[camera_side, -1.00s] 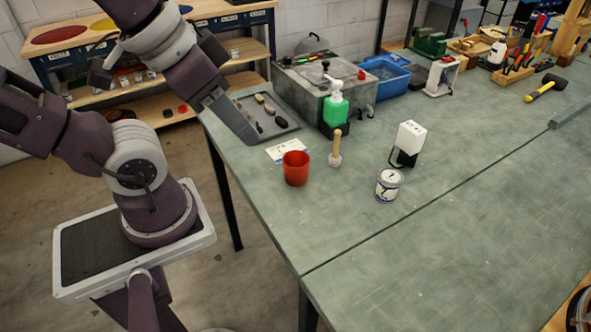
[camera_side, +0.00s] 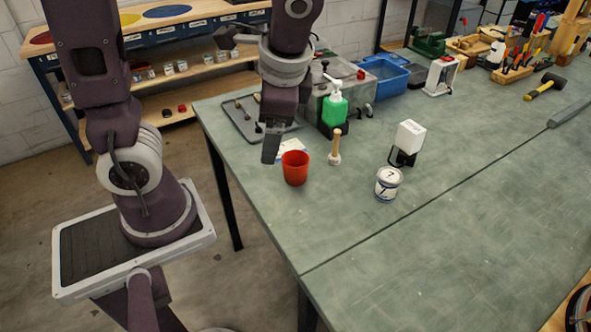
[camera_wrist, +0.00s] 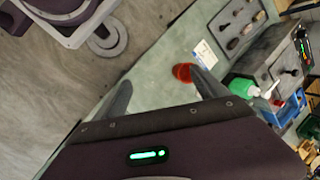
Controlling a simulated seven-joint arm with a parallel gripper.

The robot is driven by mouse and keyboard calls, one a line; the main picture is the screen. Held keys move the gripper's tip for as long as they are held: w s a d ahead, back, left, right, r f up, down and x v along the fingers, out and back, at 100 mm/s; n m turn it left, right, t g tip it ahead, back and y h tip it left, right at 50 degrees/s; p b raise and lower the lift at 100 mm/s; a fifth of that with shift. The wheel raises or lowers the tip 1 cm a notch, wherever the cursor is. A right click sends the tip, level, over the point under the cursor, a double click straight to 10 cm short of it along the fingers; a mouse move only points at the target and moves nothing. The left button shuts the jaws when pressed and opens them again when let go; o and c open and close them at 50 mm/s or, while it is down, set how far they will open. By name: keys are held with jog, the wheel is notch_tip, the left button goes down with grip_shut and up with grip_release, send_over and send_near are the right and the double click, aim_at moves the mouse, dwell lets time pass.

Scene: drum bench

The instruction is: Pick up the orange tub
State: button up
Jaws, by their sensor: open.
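The orange tub (camera_side: 295,169) looks red-orange, an open-topped cup standing upright near the left edge of the green bench (camera_side: 420,240). In the side view my gripper (camera_side: 270,150) hangs pointing down just left of and above the tub, apart from it as far as I can see. In the wrist view the tub (camera_wrist: 183,72) shows beyond my gripper (camera_wrist: 162,92), near the right finger, which partly covers it. The fingers are wide apart with nothing held between them.
A wooden-handled tool (camera_side: 336,148) stands close right of the tub. A green pump bottle (camera_side: 335,105) is behind it. A white can (camera_side: 388,183) and a white block on a stand (camera_side: 409,137) are farther right. The bench front is clear.

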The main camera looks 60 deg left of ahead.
jog(key=w+a+f+m+g+y, duration=0.1)
jog(key=w+f+m+g+y, duration=0.1)
jog(key=w+f+m+y, duration=0.4)
jog(key=m+t+y, duration=0.2)
jog(key=m+y, duration=0.1)
jog(key=m, duration=0.3)
send_near(290, 164)
jog(key=shift+s+d+f, duration=0.1)
jog(key=shift+s+d, duration=0.1)
jog(key=shift+s, duration=0.2)
jog(key=shift+w+a+f+y, duration=0.1)
jog(key=shift+a+f+y, duration=0.1)
jog(key=shift+f+y, duration=0.1)
jog(key=x, duration=0.6)
jog(key=shift+w+a, duration=0.3)
jog(key=shift+a, duration=0.1)
jog(key=shift+c, duration=0.4)
